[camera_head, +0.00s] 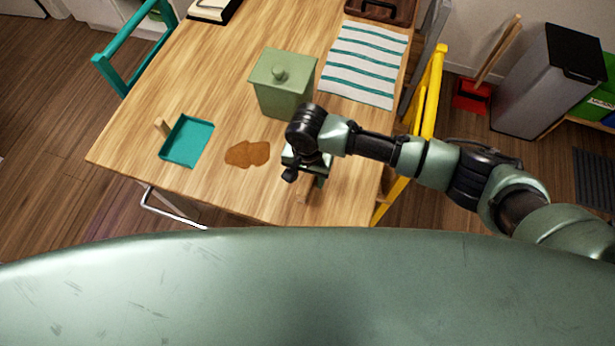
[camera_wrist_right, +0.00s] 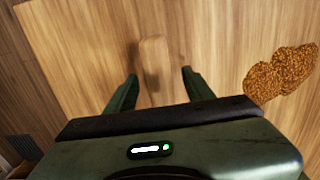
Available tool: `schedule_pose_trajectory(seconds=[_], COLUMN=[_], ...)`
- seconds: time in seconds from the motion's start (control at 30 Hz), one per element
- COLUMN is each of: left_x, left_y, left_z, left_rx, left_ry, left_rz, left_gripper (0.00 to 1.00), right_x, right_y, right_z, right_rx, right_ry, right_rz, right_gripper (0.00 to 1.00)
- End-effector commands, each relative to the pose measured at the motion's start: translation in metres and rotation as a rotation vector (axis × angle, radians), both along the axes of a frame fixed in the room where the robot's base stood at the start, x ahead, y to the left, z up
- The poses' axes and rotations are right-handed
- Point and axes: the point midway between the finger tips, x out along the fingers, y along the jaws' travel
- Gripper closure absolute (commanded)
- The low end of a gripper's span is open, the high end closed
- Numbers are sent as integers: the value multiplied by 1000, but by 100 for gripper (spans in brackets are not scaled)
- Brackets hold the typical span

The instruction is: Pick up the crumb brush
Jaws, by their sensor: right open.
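The crumb brush appears to be the small pale wooden piece (camera_head: 302,192) near the table's front edge in the head view. It also shows as a rounded wooden block (camera_wrist_right: 154,55) in the right wrist view, hard to tell from the tabletop. My right gripper (camera_head: 310,178) is over it, partly hiding it. In the wrist view the two fingers (camera_wrist_right: 158,75) are apart, and the block is between and a little beyond their tips, not gripped. The height gap cannot be told. My left gripper is not in view.
Brown crumbs (camera_head: 247,153) lie left of my right gripper. A teal dustpan (camera_head: 187,140) is farther left. A green lidded canister (camera_head: 282,95) stands behind. A striped cloth (camera_head: 365,62) lies at the back right. A yellow chair (camera_head: 432,95) stands at the right edge.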

Motion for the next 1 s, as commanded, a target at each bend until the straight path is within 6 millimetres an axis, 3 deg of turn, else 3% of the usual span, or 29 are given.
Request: schedule_pose_trajectory(seconds=[0.2, 0.4, 0.77, 1.0], left_x=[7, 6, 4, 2], left_y=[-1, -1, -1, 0], left_z=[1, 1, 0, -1], left_rx=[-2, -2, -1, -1], left_ry=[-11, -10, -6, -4], left_rz=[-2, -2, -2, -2], left_gripper=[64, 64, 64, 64], right_x=[0, 0, 0, 1], right_y=[0, 0, 1, 1], right_z=[-1, -1, 3, 32], right_rx=[1, 1, 2, 5], right_ry=[0, 0, -2, -5], right_rz=[1, 1, 0, 1], right_gripper=[47, 100, 100, 100])
